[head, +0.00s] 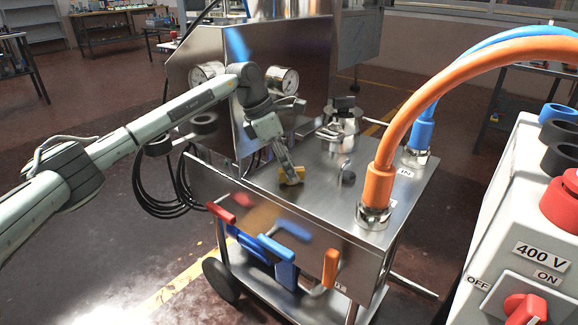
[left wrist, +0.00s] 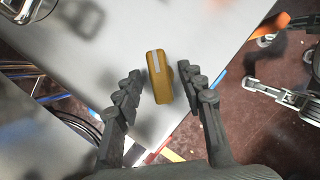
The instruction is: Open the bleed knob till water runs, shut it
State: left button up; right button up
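A yellow knob (head: 292,177) with a pale stripe, which looks like the bleed knob, sits on the steel cart top (head: 320,205) near its left side. It also shows in the left wrist view (left wrist: 159,80). My left gripper (head: 287,168) reaches down to it from above. In the left wrist view the gripper (left wrist: 160,84) is open, one finger on each side of the knob, with a visible gap to the left finger and a narrow one to the right. No running water is visible. My right gripper is in neither view.
Two gauges (head: 283,80) are on the steel housing behind. Orange (head: 379,185) and blue (head: 420,135) hoses rise from the cart's right side. Red, blue and orange levers hang in front. A 400 V switch box (head: 520,220) stands at right.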

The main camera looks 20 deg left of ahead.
pick_arm(q)
jog(key=v, duration=1.2)
jog(key=shift+f, duration=0.1)
